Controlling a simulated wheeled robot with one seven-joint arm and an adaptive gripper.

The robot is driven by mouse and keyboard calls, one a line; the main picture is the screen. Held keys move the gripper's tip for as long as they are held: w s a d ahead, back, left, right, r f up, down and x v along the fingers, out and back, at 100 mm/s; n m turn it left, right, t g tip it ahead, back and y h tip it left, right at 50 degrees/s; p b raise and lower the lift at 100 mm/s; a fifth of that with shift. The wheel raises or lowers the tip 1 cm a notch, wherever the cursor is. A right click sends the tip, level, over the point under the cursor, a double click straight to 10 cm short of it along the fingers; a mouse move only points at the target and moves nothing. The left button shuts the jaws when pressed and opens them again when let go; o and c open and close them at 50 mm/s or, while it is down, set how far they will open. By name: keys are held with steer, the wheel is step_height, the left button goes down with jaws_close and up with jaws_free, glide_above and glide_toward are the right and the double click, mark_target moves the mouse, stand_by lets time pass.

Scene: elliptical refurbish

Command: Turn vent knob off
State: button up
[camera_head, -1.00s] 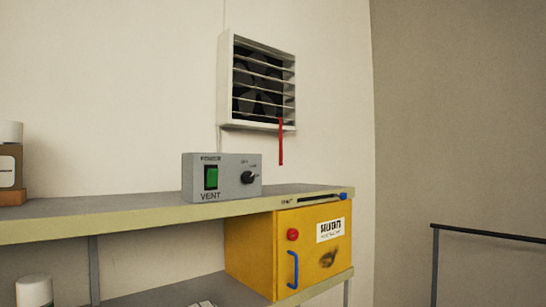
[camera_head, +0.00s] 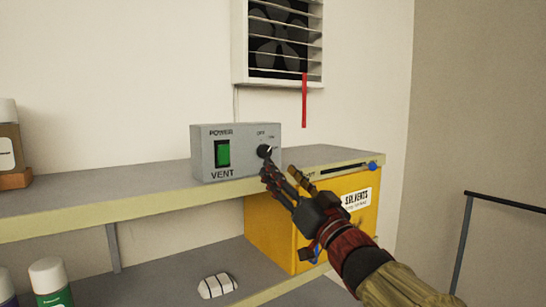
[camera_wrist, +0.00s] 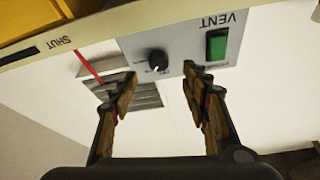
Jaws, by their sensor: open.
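The grey vent control box (camera_head: 207,155) stands on the shelf, with a green power switch (camera_head: 222,153) on the left and a black round vent knob (camera_head: 264,151) on the right. My gripper (camera_head: 281,178) is open and empty, its fingertips just in front of and below the knob in the head view. In the wrist view, which is upside down, my gripper (camera_wrist: 160,85) has its fingers spread, with the knob (camera_wrist: 155,61) showing between and beyond the tips. The box face (camera_wrist: 180,52) also shows there. I cannot tell whether a fingertip touches the knob.
The shelf (camera_head: 120,196) runs below the box. A louvred fan (camera_head: 282,42) with a red strip (camera_head: 304,100) is on the wall above. A dark rail (camera_head: 505,203) stands at right.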

mark_target(266, 154)
steer(key=p+x, duration=0.2)
steer(key=x, duration=0.5)
steer(key=shift+w, duration=0.2)
steer(key=shift+c, duration=0.6)
steer(key=c, duration=1)
